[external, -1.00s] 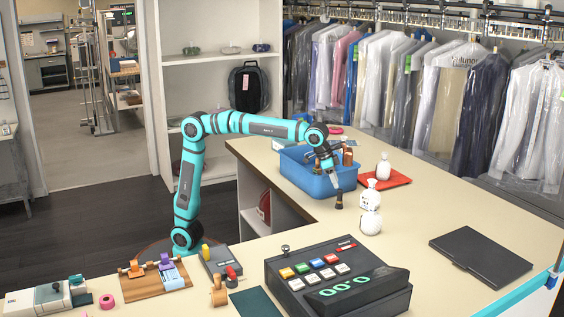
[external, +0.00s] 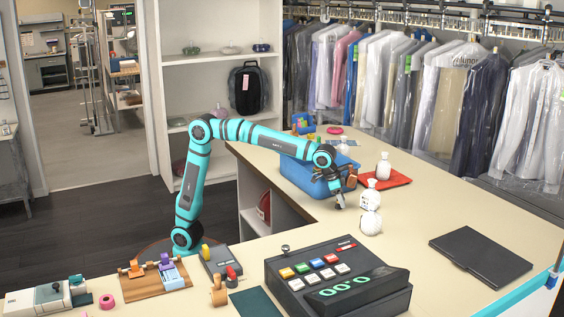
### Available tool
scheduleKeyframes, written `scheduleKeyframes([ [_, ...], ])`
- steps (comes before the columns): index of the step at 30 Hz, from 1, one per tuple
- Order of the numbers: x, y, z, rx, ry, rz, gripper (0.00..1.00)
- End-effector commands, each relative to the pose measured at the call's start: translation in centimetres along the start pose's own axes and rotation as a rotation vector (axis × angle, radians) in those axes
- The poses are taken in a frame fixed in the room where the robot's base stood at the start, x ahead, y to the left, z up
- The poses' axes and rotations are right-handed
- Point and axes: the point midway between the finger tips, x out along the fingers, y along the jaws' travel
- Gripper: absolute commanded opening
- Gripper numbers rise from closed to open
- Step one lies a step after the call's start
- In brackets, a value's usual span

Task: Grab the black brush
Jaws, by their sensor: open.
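My gripper (external: 339,203) is low over the counter, just right of the blue bin's front corner and left of the stacked white round bottles. It is open and points down. The black brush cannot be made out clearly; a small dark upright thing stood at this spot a second ago, and my gripper now covers it. I cannot tell whether the jaws are around it or beside it.
The blue bin (external: 303,178) holds brown items by my wrist. White bottles (external: 370,212) stand close right of my gripper. A red tray (external: 398,179) with a white bottle is behind them. The register (external: 338,283) and a black folder (external: 480,256) are nearer; the counter between is clear.

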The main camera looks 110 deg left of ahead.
Motion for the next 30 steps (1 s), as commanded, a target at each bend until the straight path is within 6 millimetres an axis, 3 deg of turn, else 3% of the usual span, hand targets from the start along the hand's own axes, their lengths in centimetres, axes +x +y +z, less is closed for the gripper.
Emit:
scheduleKeyframes([
  [4, -0.1, 0.0, 0.0, 0.0, 0.0, 0.0, 0.48],
  [9, -0.1, 0.0, 0.0, 0.0, 0.0, 0.0, 0.14],
  [12, -0.1, 0.0, 0.0, 0.0, 0.0, 0.0, 0.0],
  [22, -0.7, 0.0, -0.3, 0.0, 0.002, 0.0, 0.0],
  [30, -4.8, 0.0, -2.0, -0.001, 0.003, 0.001, 0.0],
])
